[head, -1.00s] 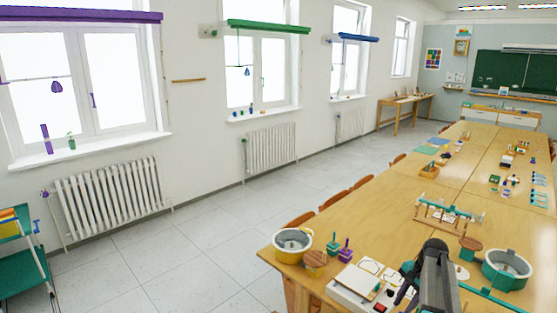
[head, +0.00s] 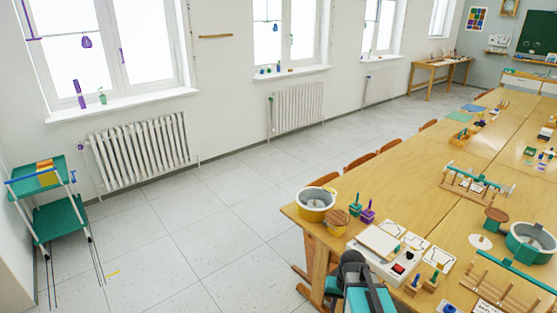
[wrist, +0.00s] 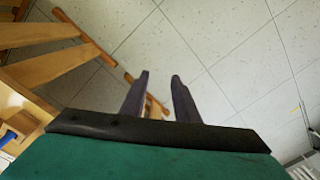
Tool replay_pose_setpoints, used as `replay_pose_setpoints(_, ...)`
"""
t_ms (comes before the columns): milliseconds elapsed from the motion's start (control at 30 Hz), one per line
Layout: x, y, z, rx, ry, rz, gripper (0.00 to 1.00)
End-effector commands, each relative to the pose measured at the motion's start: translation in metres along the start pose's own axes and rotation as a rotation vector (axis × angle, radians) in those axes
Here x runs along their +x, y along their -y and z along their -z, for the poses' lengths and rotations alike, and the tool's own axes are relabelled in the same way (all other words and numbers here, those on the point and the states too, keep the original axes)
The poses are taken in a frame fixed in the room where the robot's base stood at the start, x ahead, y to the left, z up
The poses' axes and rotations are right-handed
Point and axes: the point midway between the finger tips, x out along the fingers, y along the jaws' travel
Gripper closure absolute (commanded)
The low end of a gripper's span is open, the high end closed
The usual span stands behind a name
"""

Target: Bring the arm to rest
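My gripper (wrist: 160,76) shows in the wrist view with its two dark fingers apart. In the head view, my arm, dark grey and green, shows at the bottom, in front of the near edge of the long wooden table (head: 420,170). The fingers cannot be made out in the head view. In the wrist view, wooden furniture parts lie to the left of the fingers.
A yellow-rimmed pot (head: 316,203), a white box with a red switch (head: 388,254) and a teal-and-white basin (head: 531,246) stand on the table's near end. A green two-shelf cart (head: 50,205) stands far left. The floor (head: 180,240) between is largely open.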

Motion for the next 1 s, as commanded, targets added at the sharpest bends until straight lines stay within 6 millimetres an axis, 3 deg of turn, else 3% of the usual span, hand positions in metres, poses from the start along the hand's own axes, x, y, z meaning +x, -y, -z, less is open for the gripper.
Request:
replay_pose_setpoints(300,0.016,0.032,-0.037,-0.197,-0.004,-0.028,0.72)
replay_pose_setpoints(667,0.085,0.020,-0.079,-0.187,0.100,-0.036,0.72)
replay_pose_setpoints(1000,0.173,0.004,-0.149,-0.187,0.248,-0.049,0.72)
